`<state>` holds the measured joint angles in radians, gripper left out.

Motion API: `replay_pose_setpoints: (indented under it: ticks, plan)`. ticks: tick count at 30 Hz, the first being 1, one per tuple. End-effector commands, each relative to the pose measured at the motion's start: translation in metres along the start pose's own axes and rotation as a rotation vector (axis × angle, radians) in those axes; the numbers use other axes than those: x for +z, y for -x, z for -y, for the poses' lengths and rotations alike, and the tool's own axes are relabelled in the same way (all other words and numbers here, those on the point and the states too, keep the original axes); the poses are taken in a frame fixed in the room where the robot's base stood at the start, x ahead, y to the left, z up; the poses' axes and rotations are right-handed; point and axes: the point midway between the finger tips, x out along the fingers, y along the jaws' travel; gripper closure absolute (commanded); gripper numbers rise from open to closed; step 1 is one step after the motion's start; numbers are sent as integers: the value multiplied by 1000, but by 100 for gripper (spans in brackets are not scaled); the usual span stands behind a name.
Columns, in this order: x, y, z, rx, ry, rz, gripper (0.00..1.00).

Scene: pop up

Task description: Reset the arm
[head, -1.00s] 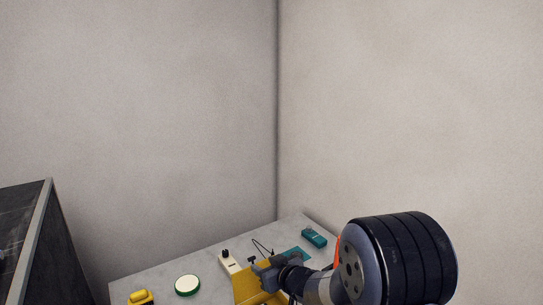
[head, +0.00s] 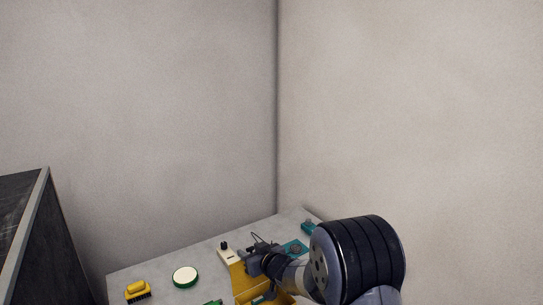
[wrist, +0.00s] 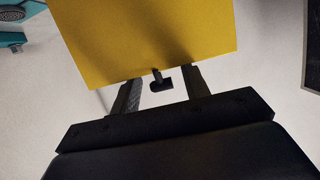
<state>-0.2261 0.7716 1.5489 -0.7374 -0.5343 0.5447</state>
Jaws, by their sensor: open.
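My gripper (head: 253,259) is over the table beside a yellow box (head: 244,287), close to its raised panel. In the wrist view, my gripper (wrist: 160,90) is open, with its two dark fingers apart. A small black T-shaped piece (wrist: 161,84) shows between the fingers at the lower edge of the yellow panel (wrist: 155,40). I cannot tell whether the fingers touch it. My arm hides part of the box.
The grey table (head: 150,272) bears a yellow brush (head: 137,291), a green-rimmed white disc (head: 186,277), a white device with a black knob (head: 226,256) and teal items (head: 296,247). Walls meet behind it. A dark cabinet (head: 22,235) stands left.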

Motion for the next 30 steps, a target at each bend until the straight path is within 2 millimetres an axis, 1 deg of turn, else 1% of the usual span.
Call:
replay_pose_setpoints:
  ticks: [1, 16, 30]
  plan:
    - [5, 1, 0, 1, 0, -17, 56]
    - [11, 19, 0, 1, 0, -158, 56]
    - [20, 37, -1, 2, 1, -304, 56]
